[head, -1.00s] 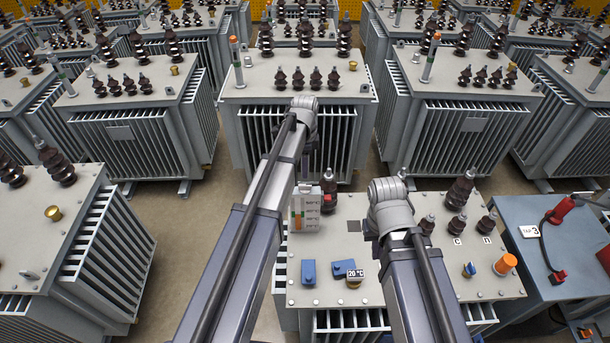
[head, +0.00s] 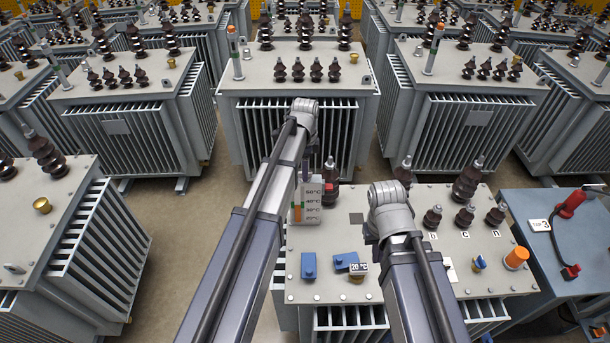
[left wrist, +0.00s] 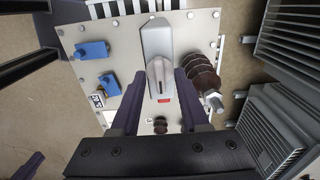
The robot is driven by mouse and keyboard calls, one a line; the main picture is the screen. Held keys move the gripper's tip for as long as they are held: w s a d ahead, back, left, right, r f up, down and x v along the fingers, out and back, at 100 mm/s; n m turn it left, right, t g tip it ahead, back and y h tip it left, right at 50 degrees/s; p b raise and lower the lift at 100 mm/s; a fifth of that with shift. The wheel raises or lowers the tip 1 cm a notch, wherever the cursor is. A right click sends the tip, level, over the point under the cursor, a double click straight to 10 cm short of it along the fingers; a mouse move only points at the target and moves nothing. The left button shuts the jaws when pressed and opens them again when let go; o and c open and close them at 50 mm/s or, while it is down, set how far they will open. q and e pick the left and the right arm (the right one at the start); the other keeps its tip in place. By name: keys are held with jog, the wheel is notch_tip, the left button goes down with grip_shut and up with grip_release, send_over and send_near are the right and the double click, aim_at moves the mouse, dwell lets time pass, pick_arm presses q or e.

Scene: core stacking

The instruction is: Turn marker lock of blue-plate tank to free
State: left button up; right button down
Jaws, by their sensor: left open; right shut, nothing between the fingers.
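The nearest tank (head: 425,285) has a grey top plate with two blue blocks (head: 309,266), a "20 °C" tag (head: 357,268) and a gauge with temperature markings (head: 310,200). In the left wrist view, a grey housing (left wrist: 157,30) carries a grey lever (left wrist: 158,75) lying lengthwise, with a red patch (left wrist: 164,100) at its lower end. I cannot read its marking. My left gripper (left wrist: 160,76) is open, one finger on each side of the lever; contact cannot be told. It also shows in the head view (head: 306,166). My right gripper is hidden. No blue plate can be made out.
Brown insulators (head: 433,218) stand on the tank top, with an orange cap (head: 516,258) and a small blue-white knob (head: 480,262). A blue cabinet (head: 575,235) with a red-handled lever stands at the right. Other tanks (head: 130,100) stand around; floor aisles are clear.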

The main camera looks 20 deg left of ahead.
pick_arm(q)
grip_shut()
dwell(0.4)
